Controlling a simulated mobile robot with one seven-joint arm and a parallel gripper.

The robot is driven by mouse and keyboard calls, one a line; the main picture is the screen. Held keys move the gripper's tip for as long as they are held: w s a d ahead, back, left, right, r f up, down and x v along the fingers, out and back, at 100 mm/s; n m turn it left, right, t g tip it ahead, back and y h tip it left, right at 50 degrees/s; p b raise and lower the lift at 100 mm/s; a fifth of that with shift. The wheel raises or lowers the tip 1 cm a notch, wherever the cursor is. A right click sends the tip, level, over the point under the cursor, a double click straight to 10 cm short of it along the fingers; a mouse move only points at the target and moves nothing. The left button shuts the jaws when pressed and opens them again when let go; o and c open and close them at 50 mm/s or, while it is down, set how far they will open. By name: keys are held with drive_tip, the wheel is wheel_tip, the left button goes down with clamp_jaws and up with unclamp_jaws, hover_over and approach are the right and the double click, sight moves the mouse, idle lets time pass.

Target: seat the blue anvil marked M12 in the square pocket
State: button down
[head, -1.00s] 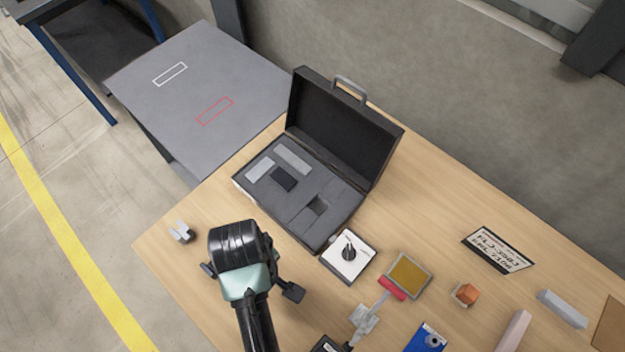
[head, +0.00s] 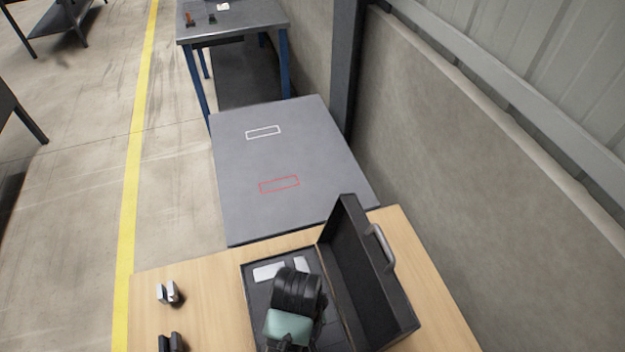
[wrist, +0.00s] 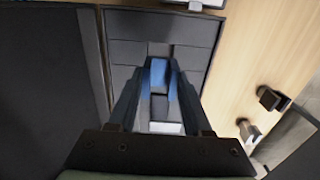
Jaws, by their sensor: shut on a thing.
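My gripper (wrist: 159,66) is shut on a blue block (wrist: 158,78), the blue anvil, over the grey foam of the open case (wrist: 125,52). No M12 mark is readable on it. In the wrist view a squarish pocket (wrist: 160,49) shows in the foam just beyond the fingertips. I cannot tell how high the anvil is above the foam. In the head view my gripper hangs over the case (head: 257,305) and hides the anvil, the fingertips and much of the foam.
The case's dark lid (head: 362,275) stands open on the right. Light grey pieces (head: 268,271) lie in the foam. Small metal parts (head: 168,293) stand left of the case on the wooden table (head: 205,310). A grey table (head: 290,150) with white and red outlines is clear beyond.

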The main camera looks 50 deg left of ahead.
drive_tip(key=shift+f, duration=3.5)
drive_tip(key=shift+f, duration=0.15)
drive_tip(key=shift+c, duration=1.7)
unclamp_jaws()
wheel_tip(320, 180, up, 12)
drive_tip(key=shift+r, duration=0.15)
